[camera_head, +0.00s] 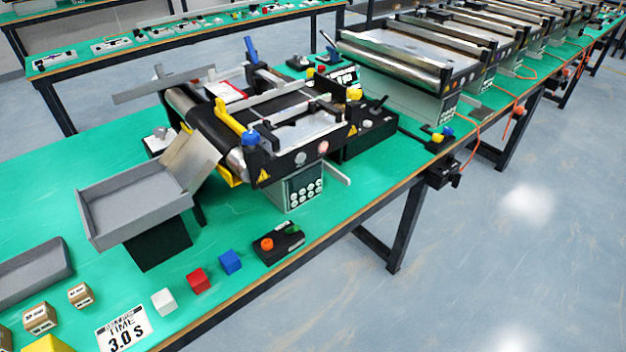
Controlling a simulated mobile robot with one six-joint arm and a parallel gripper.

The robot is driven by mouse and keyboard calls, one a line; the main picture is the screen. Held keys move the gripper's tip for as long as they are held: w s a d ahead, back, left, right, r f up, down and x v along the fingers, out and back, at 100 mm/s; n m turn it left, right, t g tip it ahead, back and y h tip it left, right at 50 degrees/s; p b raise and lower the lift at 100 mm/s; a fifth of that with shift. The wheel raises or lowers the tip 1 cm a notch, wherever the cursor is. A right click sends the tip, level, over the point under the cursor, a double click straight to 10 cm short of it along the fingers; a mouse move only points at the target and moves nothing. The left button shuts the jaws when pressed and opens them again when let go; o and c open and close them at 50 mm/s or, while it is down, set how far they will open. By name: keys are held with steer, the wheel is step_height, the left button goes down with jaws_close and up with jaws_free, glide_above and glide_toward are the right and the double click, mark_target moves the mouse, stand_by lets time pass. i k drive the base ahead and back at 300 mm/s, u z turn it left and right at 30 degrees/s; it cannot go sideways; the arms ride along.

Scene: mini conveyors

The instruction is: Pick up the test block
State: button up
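Three small cubes stand in a row near the table's front edge: a white cube (164,301), a red cube (199,280) and a blue cube (230,262). At the lower left are labelled brown blocks: a smaller one (81,295) and a larger one (40,318). A yellow object (42,344) is cut off by the bottom edge. No readable label tells me which of these is the test block. My gripper is not in view.
A mini conveyor (290,135) stands behind the cubes, with a grey tray (140,197) at its left end. A control box with an orange button (278,244) sits right of the blue cube.

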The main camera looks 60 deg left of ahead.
mark_target(230, 261)
steer(key=k, duration=1.75)
steer(key=u, duration=1.35)
steer(key=i, duration=1.5)
steer(key=u, duration=0.05)
